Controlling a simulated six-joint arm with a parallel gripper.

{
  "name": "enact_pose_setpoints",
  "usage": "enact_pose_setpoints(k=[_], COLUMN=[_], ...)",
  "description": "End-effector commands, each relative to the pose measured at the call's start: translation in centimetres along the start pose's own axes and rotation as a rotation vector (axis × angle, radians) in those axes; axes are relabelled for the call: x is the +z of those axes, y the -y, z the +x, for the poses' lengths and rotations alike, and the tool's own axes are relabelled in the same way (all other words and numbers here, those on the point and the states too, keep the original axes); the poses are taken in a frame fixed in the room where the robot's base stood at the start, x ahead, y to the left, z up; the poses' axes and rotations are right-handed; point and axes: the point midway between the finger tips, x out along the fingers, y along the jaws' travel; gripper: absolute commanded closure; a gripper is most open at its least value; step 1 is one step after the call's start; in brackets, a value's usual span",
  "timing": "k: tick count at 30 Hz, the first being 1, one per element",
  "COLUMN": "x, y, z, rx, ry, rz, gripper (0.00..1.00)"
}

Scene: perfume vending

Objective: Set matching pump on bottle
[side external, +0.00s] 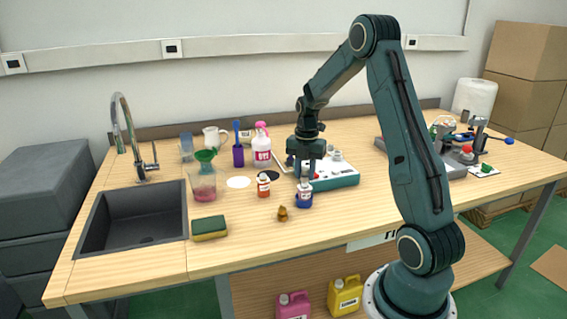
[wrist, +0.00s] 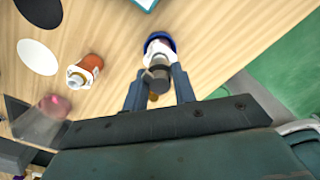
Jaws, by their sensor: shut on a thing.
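A blue bottle (side external: 304,200) with a white label stands upright near the front of the table. In the wrist view its blue body (wrist: 158,36) shows just beyond my fingertips. My gripper (side external: 305,176) points down directly over the bottle. In the wrist view my gripper (wrist: 157,78) is shut on a grey pump (wrist: 157,72). The pump is in line with the bottle's white top; I cannot tell whether it is seated there or just above. An orange bottle (side external: 263,188) with a white top stands to the left, also in the wrist view (wrist: 88,67).
A small amber piece (side external: 282,214) lies in front of the blue bottle. A teal-and-white device (side external: 335,177) stands close behind. White (side external: 238,182) and black (side external: 269,175) discs, a sponge (side external: 209,228) and a sink (side external: 134,215) are left. The front right table is clear.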

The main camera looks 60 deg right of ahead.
Motion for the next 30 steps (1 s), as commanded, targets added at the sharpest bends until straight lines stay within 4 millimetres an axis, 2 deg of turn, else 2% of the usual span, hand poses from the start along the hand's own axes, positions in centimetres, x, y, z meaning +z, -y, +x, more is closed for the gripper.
enact_pose_setpoints(k=[30], x=[0.00], y=[0.00], z=[0.80], rx=[0.000], ry=[0.000], rz=[0.000], gripper=[0.94])
